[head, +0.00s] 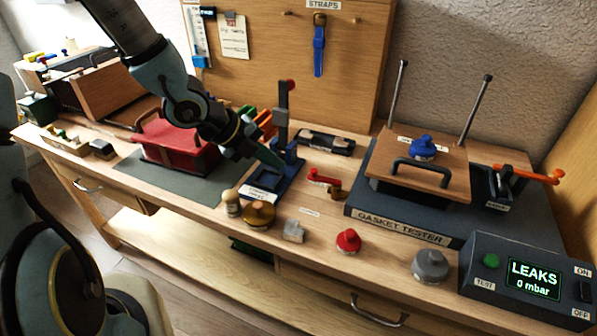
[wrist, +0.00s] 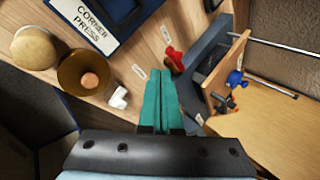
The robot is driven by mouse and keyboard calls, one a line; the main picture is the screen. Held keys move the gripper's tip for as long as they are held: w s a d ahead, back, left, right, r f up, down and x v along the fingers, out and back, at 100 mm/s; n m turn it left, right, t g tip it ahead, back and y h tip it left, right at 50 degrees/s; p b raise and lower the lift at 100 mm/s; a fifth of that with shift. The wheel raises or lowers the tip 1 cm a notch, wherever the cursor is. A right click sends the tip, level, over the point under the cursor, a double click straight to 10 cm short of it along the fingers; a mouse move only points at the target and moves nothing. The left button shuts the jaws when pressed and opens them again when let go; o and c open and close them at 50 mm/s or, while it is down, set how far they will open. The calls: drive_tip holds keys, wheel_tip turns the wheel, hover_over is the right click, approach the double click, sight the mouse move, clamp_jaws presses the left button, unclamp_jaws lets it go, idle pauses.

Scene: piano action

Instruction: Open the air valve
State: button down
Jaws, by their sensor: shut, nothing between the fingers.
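The likely air valve is a small brass body with a red lever handle (head: 325,178), on the bench left of the gasket tester. The red handle also shows in the wrist view (wrist: 174,59), just beyond my fingertips, with small unreadable labels near it. My gripper (head: 274,161) is over the corner press, left of the red handle and apart from it. In the wrist view my teal fingers (wrist: 161,80) are together, with nothing between them. The brass body is hardly visible there.
The corner press (head: 270,185) stands under my gripper, its post rising close by. The gasket tester (head: 400,228) carries a wooden plate and two tall rods.

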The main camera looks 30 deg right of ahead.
sight(312, 175)
drive_tip(key=d+f, duration=0.1)
drive_tip(key=d, duration=0.1)
drive_tip(key=d+f, duration=0.1)
drive_tip(key=d, duration=0.1)
drive_tip(key=s+d+f, duration=0.1)
drive_tip(key=d+f, duration=0.1)
drive_tip(key=shift+d+f, duration=0.1)
drive_tip(key=shift+d, duration=0.2)
drive_tip(key=shift+w+d, duration=0.35)
drive_tip(key=shift+d, duration=0.3)
drive_tip(key=shift+s+f, duration=0.15)
